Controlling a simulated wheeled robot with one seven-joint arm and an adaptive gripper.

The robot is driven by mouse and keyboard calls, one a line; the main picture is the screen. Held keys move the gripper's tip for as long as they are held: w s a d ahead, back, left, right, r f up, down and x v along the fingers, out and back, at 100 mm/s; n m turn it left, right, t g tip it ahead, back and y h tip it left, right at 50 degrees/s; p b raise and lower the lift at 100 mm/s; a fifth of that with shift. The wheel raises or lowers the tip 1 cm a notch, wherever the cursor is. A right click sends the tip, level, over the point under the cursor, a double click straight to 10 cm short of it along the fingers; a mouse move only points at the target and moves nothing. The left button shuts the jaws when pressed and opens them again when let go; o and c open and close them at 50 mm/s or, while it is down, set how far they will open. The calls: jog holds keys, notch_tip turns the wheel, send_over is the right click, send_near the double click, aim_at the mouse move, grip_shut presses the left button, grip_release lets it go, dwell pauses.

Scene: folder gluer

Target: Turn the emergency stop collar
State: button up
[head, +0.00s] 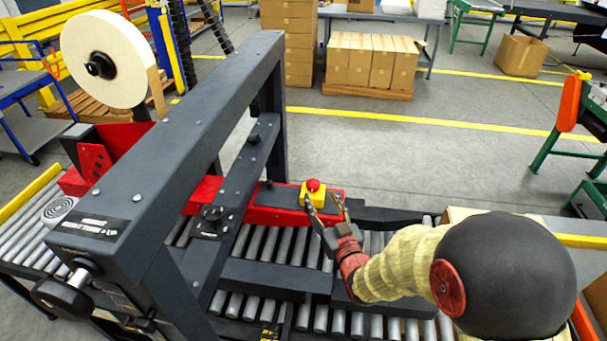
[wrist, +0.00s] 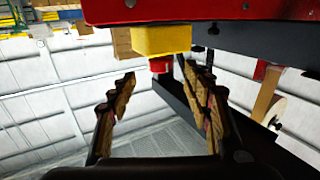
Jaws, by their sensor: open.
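The emergency stop is a red button collar (head: 313,185) on a small yellow box (head: 314,197), which sits on a red beam (head: 290,205) of the machine. In the wrist view the red collar (wrist: 161,65) sticks out from the yellow box (wrist: 161,40). My gripper (head: 323,204) is open beside the yellow box, with its fingers pointing toward it. In the wrist view my gripper (wrist: 157,80) has its two fingers spread wide, with the collar showing between and beyond their tips, nearer the right finger. I see no clear contact.
The machine's dark frame (head: 190,140) and crossbar (head: 245,170) stand left of the stop. A roller conveyor (head: 290,245) runs below it. A tape roll (head: 103,58) stands at the back left.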

aim_at(315, 189)
jog(key=shift+b+x, duration=0.95)
jog(key=shift+x, duration=2.95)
jog(key=shift+r, duration=0.1)
jog(key=c, duration=0.3)
jog(key=c, duration=0.9)
